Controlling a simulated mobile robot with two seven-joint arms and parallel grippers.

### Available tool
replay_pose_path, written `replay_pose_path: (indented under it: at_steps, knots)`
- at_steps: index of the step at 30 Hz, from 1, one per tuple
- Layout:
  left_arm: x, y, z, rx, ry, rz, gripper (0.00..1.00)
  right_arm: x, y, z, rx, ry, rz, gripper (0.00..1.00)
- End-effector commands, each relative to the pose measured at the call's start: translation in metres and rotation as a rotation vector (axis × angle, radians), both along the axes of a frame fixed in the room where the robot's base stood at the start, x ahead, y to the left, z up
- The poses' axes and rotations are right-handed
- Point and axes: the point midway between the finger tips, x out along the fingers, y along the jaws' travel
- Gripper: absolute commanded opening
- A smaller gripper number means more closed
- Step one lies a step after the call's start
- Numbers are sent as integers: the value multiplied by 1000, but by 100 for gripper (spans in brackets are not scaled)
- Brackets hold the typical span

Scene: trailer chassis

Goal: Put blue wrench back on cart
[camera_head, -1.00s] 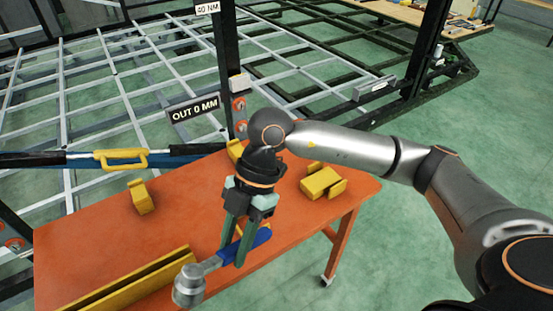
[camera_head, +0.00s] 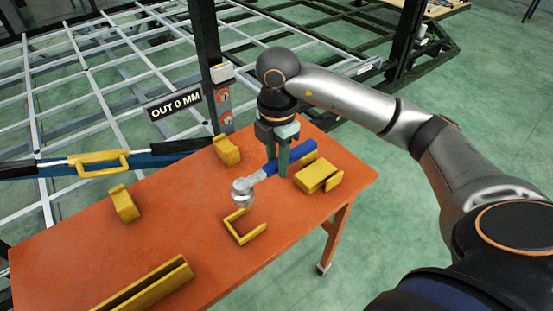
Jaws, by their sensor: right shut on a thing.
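The blue wrench (camera_head: 299,153) has a blue handle and a grey metal head (camera_head: 243,193). My right gripper (camera_head: 278,172) points down and is shut on the wrench's handle. The wrench is over the orange cart (camera_head: 190,235), head toward the lower left and handle toward the upper right. I cannot tell whether it touches the cart top or hangs just above it. A yellow U-shaped bracket (camera_head: 243,238) is just below the wrench head in the picture. A yellow block holder (camera_head: 319,177) is beside the handle's right end. My left gripper does not show.
Other yellow holders stand on the cart, at the back (camera_head: 227,151), at the left (camera_head: 124,205) and a long one at the front (camera_head: 150,288). A blue bar with a yellow handle (camera_head: 98,163) runs behind the cart. A dark post (camera_head: 206,60) rises behind.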

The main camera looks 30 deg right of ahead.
Motion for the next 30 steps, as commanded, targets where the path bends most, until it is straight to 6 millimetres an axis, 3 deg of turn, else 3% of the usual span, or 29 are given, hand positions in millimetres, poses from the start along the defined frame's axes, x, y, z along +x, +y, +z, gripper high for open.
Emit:
replay_pose_path:
  at_steps: [3,16,30]
  knots:
    - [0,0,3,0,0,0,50,0,-1,2,-2,-2,-2,0]
    - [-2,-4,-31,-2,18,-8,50,0,-1,-41,-1,-1,-1,0]
    - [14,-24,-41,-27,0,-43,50,0,-1,-86,-1,-1,-1,0]
